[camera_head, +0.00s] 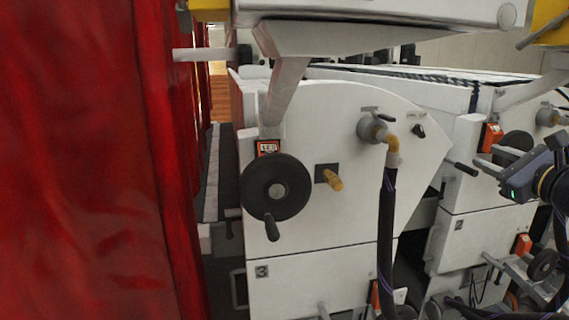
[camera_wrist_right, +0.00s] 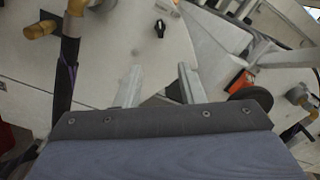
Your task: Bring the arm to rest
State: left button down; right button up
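My right gripper (camera_head: 484,157) is at the right edge of the head view, in front of the second white machine unit (camera_head: 470,235). Its two grey fingers point left and are apart. In the right wrist view the fingers (camera_wrist_right: 158,75) are open, with nothing between them and white panels beyond. No contact with the machine can be made out. My left gripper and arm do not show in either view.
A white machine unit (camera_head: 320,240) marked 3 stands in the middle, with a black handwheel (camera_head: 276,188), a yellow-brown handle (camera_head: 330,178) and a dark hose (camera_head: 387,235). A red curtain-like sheet (camera_head: 85,160) fills the left. Another handwheel (camera_wrist_right: 252,98) is right of the fingers.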

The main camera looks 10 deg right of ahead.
jog(key=s+a+f+n+g+y, duration=0.1)
jog(key=s+a+f+n+g, duration=0.1)
jog(key=s+a+f+n, duration=0.4)
jog(key=s+a+f+n+g+y, duration=0.2)
jog(key=a+f+n+g, duration=0.15)
jog(key=a, duration=0.45)
jog(key=s+a+f+n+g+y, duration=0.1)
jog(key=s+a+f+n+g, duration=0.1)
jog(key=s+a+f+n, duration=0.35)
jog(key=s+a+f+n+g, duration=0.2)
jog(key=s+a+f+n, duration=0.2)
jog(key=s+f+n, duration=0.2)
jog(key=s+a+f+n+g+h, duration=0.1)
jog(key=s+a+f+n, duration=0.3)
jog(key=f, duration=0.6)
jog(key=s+n+g, duration=0.1)
jog(key=s+n, duration=0.1)
jog(key=s, duration=0.1)
jog(key=shift+a+g+h, duration=0.3)
jog(key=shift+a+g, duration=0.05)
jog(key=shift+a, duration=0.05)
jog(key=shift+f, duration=0.1)
